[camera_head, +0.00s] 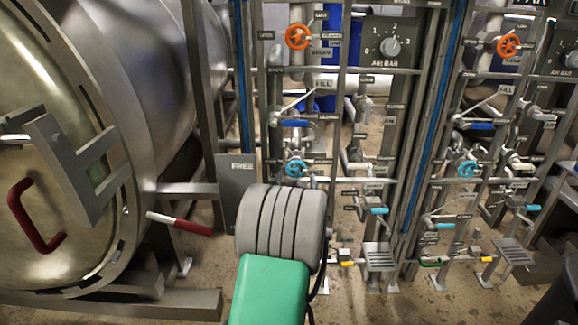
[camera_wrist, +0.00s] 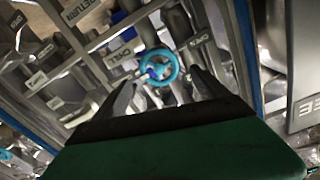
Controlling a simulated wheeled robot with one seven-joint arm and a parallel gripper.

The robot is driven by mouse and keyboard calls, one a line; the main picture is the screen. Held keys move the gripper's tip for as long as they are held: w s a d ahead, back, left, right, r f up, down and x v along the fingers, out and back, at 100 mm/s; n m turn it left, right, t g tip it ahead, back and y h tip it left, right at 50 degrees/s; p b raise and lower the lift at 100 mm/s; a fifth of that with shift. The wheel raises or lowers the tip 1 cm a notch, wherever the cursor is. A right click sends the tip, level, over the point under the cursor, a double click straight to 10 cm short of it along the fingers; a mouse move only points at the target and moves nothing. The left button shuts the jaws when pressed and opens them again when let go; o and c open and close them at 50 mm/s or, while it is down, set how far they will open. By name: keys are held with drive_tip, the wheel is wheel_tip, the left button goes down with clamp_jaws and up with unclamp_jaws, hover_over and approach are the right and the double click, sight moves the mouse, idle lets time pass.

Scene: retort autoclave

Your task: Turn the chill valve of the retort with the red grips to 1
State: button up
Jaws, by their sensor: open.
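The retort (camera_head: 165,60) stands at the left in the head view, with a red grip (camera_head: 35,215) on its door. A teal handwheel (camera_head: 297,168) is on the pipe rack beside it. In the wrist view a teal handwheel (camera_wrist: 158,67) sits near a label that seems to read CHILL (camera_wrist: 120,55). My gripper (camera_wrist: 163,88) is open and empty. Its two fingers point toward this wheel, which shows between and just beyond the fingertips. I cannot tell any contact. In the head view my arm hides my gripper's fingers. The wheel's scale is too small to read.
An orange wheel (camera_head: 297,37) and an AIR BAR dial (camera_head: 390,47) are above. A lever with a red grip (camera_head: 180,223) juts out left of my arm. A second rack on the right has another teal wheel (camera_head: 467,169). Pipes and posts crowd the area.

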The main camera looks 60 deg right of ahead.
sight(297, 169)
drive_tip(key=b+x, duration=0.1)
drive_tip(key=x, duration=0.5)
drive_tip(key=shift+w+d, duration=0.15)
drive_tip(key=shift+d, duration=0.1)
drive_tip(key=shift+c, duration=0.2)
drive_tip(key=c, duration=1.3)
